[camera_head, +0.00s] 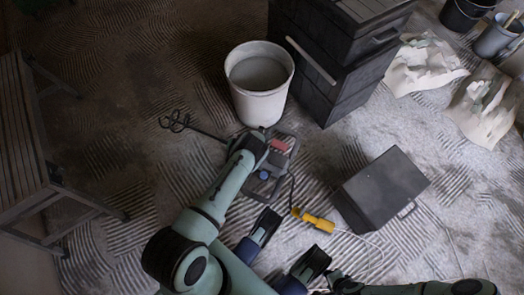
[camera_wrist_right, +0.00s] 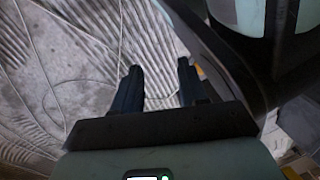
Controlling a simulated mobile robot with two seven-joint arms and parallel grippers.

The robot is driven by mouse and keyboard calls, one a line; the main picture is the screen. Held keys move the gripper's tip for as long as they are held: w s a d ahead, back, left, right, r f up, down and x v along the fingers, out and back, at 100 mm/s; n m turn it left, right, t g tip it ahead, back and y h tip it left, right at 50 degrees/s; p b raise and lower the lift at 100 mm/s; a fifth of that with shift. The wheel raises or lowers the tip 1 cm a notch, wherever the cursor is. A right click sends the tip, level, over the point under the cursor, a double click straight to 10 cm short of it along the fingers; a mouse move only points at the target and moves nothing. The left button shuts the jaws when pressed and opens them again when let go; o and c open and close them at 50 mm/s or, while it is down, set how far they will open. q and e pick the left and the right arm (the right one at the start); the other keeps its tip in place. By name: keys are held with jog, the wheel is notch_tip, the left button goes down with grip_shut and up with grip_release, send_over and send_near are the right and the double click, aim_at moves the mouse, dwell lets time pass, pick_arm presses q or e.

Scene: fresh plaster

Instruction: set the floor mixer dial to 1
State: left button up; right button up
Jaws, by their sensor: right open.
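The floor mixer (camera_head: 282,163) lies on the ridged floor, its whisk (camera_head: 175,122) and shaft pointing left. It has a red part on top and a round blue knob (camera_head: 264,174), which looks like the dial; its marks are too small to read. My left gripper (camera_head: 250,145) is at the mixer's shaft side, beside the knob; its fingers are hidden, so I cannot tell whether it grips anything. My right gripper (camera_head: 292,234) is open and empty, below the mixer and apart from it. In the right wrist view its two dark fingers (camera_wrist_right: 160,70) stand apart over bare floor.
A white bucket (camera_head: 259,105) stands just behind the mixer. A dark grey case (camera_head: 385,190) is at right. A wooden bench (camera_head: 20,140) is at left; torn bags (camera_head: 425,65) are far right.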

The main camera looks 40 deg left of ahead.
pick_arm(q)
jog(key=shift+b+x, duration=0.65)
jog(key=shift+x, duration=0.4)
pick_arm(e)
jog(key=shift+g, duration=0.7)
jog(key=shift+s+d+f, duration=0.15)
jog(key=shift+s+f, duration=0.35)
jog(key=shift+s, duration=0.4)
jog(key=shift+s+d+f, duration=0.1)
jog(key=shift+s+f, duration=0.4)
jog(key=shift+s, duration=0.4)
pick_arm(q)
grip_shut()
jog(key=c, duration=1)
grip_release()
jog(key=shift+c, duration=0.2)
